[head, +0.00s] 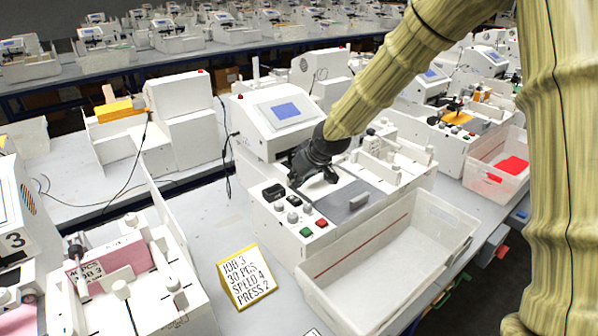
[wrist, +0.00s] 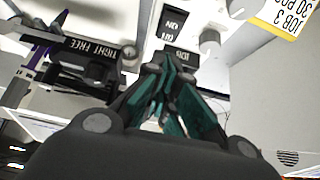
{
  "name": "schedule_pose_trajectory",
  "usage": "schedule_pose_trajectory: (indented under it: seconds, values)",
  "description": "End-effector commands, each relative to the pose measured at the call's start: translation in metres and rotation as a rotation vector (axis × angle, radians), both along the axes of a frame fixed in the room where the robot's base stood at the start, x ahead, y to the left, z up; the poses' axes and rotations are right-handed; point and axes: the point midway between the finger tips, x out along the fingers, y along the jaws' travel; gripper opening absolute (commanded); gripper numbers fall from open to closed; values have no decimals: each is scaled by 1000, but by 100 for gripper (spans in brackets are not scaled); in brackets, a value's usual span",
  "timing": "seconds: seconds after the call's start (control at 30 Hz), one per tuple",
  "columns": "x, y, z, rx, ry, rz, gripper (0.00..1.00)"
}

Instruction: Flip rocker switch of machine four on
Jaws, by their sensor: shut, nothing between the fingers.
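The white machine (head: 285,118) with a blue screen stands mid-picture in the head view; its number cannot be read there. A black rocker switch (head: 273,192) sits on its front control panel, left of the gripper. In the wrist view a black switch piece with white lettering (wrist: 172,28) lies just beyond the fingertips, and a second black lettered piece (wrist: 180,60) lies close beside them. My gripper (head: 312,178) is shut and empty above the panel; it also shows in the wrist view (wrist: 166,66). Contact with the switch cannot be told.
Grey knobs (head: 293,216) and green and red buttons (head: 306,231) share the panel. A clear bin (head: 440,219) stands in front. A yellow-edged job card (head: 245,275) stands left of it. Machine 3 (head: 14,240) is at far left.

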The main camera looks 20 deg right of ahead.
Motion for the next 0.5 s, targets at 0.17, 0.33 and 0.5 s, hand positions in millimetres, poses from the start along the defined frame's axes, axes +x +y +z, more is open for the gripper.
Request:
schedule_pose_trajectory:
  seconds: [0.17, 0.33, 0.5]
  values:
    - [-2, 0, -21, -2, 1, 0, 0]
    - [-3, -1, -35, -1, 1, -1, 0]
    - [-4, -1, -41, -1, 0, 0, 0]
